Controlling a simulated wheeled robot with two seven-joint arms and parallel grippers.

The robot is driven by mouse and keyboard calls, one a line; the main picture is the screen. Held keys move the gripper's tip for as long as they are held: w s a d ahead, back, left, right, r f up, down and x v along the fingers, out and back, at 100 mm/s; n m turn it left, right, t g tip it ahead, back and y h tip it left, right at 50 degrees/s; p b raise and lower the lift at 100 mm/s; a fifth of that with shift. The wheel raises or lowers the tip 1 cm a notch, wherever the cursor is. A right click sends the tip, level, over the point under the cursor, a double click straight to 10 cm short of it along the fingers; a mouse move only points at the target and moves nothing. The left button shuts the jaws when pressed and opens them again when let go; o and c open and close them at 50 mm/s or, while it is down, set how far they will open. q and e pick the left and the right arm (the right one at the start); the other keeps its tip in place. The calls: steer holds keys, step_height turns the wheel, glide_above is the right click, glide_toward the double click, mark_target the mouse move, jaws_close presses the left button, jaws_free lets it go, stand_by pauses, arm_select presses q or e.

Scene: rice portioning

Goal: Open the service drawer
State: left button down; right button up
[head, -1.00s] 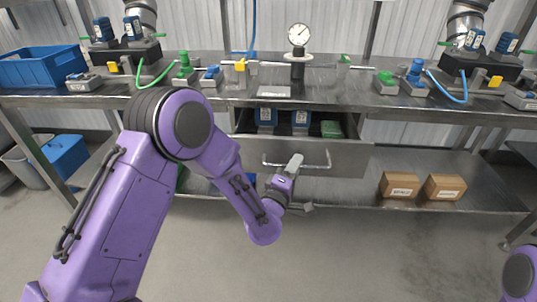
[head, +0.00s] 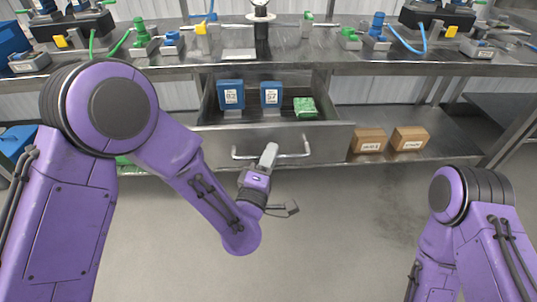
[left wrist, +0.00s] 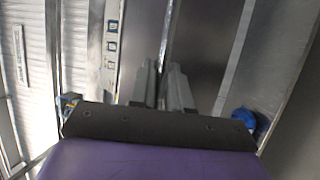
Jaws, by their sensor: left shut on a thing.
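The service drawer (head: 330,140) under the workbench stands open in the head view, its steel front pulled out from the bench. Inside it show two blue boxes with white labels (head: 231,95) (head: 271,95) and a green item (head: 305,107). The drawer's bar handle (head: 300,155) runs across the front. My left gripper (head: 268,153) is shut on this handle, left of its middle. In the left wrist view its two fingers (left wrist: 161,85) stand close together, and the grip itself is hard to make out. My right gripper is outside the frames.
The steel workbench top (head: 350,68) above the drawer carries a gauge, valves and fittings. Two cardboard boxes (head: 368,140) (head: 409,138) lie on the lower shelf to the right. The floor (head: 330,230) in front of the drawer is clear between my arms.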

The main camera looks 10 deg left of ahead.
arm_select(q)
steer(key=c, duration=1.4)
jaws_free()
steer(key=shift+c, duration=0.2)
steer(key=b+v, duration=0.2)
steer(key=v, duration=0.8)
steer(key=shift+s, duration=0.2)
steer(key=shift+f, duration=0.1)
